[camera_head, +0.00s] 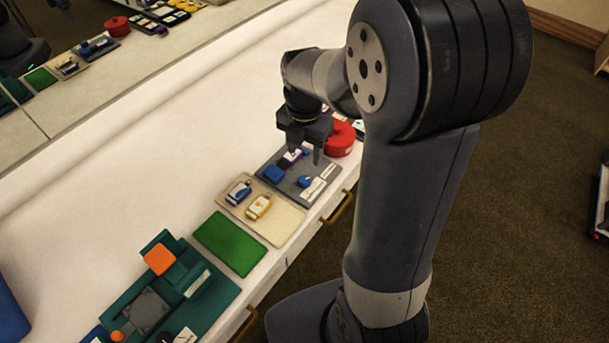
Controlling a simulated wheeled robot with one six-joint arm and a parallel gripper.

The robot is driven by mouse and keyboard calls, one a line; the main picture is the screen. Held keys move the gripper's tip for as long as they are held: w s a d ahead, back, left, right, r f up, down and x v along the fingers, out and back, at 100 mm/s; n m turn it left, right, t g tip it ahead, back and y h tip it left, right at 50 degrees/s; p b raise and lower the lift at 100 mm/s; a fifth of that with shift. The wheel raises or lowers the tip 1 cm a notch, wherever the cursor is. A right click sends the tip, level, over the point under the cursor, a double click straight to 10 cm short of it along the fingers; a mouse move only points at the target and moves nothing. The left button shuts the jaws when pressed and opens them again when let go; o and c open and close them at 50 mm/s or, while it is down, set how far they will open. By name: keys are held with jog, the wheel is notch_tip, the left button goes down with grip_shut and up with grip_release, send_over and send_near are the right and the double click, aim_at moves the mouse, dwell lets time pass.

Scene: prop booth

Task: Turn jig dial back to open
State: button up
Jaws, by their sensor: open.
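A grey jig plate (289,187) lies on the white counter, right of the picture's middle. On it are a small round blue dial (305,181), a blue block (274,173), a purple-and-white piece (290,158) and white label strips (314,188). My gripper (305,156) points down over the far part of this plate, with its fingers apart and nothing seen between them. The dial is just in front of the fingers in the picture. I cannot tell whether a finger touches anything, or which way the dial is turned.
A red ring-like object (341,138) stands close behind my gripper. A tan tray (282,222) holds two small bottles (238,192). A green mat (230,245) and a teal fixture (208,300) with an orange block (158,259) lie nearer.

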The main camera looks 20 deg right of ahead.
aim_at(305, 178)
notch_tip(305, 178, down, 10)
jog(key=shift+f, duration=0.1)
jog(key=shift+c, duration=0.3)
jog(key=c, duration=0.9)
